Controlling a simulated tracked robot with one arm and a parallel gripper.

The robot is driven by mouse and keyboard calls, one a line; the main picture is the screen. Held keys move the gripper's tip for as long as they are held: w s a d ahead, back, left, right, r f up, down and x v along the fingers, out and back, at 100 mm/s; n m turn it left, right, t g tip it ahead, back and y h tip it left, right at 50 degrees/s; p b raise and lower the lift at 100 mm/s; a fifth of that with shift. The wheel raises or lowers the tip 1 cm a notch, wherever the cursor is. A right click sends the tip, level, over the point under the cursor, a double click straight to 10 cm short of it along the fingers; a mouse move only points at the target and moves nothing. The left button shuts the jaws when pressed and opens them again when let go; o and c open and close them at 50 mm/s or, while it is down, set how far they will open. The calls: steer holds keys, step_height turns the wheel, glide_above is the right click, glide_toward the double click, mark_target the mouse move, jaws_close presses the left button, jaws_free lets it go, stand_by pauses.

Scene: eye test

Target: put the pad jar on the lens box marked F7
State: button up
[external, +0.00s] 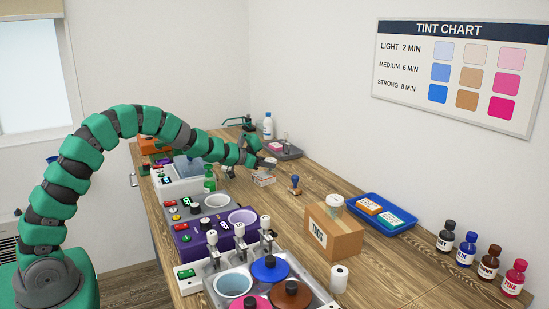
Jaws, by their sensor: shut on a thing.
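My gripper (267,161) is at the far end of the bench, shut on a small pale thing that its fingers partly hide. It is too small to tell whether this is the pad jar. Just below the gripper is a small white box with reddish marks (264,180). It may be a lens box, but I cannot read F7 on it. I cannot tell whether the held thing touches this box. A pale round container (335,202) stands on a cardboard box (345,243), well to the right of my gripper.
A blue tray (362,224) holds an orange and a teal packet. A grey tray (294,154) lies behind my gripper. A dark-blue-handled stamp (295,184) stands nearby. A purple machine (205,241) and lidded pots fill the front left. Several bottles (467,249) line the right.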

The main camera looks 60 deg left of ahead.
steer(key=o, duration=1)
steer(key=shift+r, duration=0.1)
steer(key=v, duration=0.5)
step_height(320, 180, up, 7)
steer(key=p, duration=0.3)
steer(key=shift+p, duration=0.4)
